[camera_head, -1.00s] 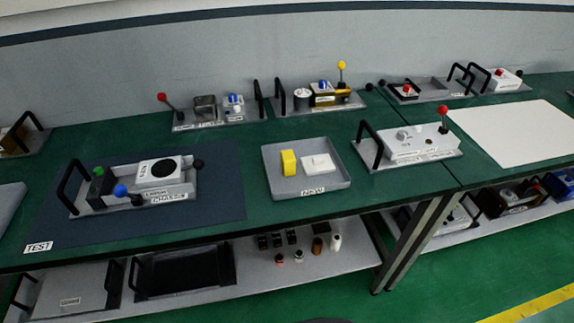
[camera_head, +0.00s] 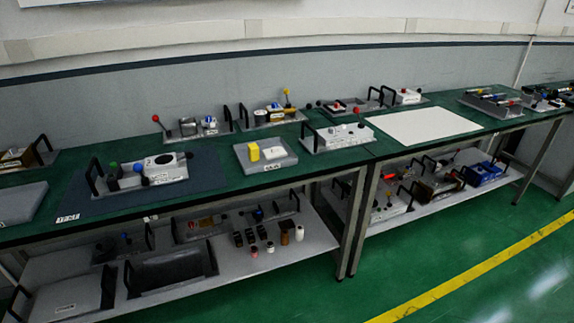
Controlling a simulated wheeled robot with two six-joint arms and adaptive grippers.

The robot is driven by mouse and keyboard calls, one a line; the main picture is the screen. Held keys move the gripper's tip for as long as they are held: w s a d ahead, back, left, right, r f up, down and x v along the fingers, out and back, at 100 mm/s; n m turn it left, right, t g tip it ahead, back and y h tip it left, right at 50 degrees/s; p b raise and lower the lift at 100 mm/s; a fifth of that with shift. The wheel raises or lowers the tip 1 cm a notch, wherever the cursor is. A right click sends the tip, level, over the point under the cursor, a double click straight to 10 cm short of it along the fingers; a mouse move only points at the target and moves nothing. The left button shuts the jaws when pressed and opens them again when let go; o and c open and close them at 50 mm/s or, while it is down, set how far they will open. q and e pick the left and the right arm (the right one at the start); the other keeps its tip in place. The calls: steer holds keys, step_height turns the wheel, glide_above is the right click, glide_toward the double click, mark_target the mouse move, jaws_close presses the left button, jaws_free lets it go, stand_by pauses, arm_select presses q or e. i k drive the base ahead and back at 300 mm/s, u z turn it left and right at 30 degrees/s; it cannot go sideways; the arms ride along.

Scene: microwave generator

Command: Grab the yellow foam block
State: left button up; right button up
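The yellow foam block (camera_head: 253,151) stands upright in the left part of a shallow grey tray (camera_head: 287,161) on the green bench top. A white block (camera_head: 273,152) lies just to its right in the same tray. Neither of my grippers shows in the head view, so nothing is seen touching the yellow block.
A dark mat (camera_head: 205,172) with a lever device (camera_head: 150,172) lies left of the tray. A white device with a black handle (camera_head: 338,136) stands to the right. A white sheet (camera_head: 424,125) lies farther right. The green floor (camera_head: 440,240) in front is clear.

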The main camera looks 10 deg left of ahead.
mark_target(254, 149)
steer(key=z, duration=0.55)
steer(key=i, duration=0.65)
steer(key=z, duration=0.45)
steer(key=i, duration=0.9)
steer(key=u, duration=0.45)
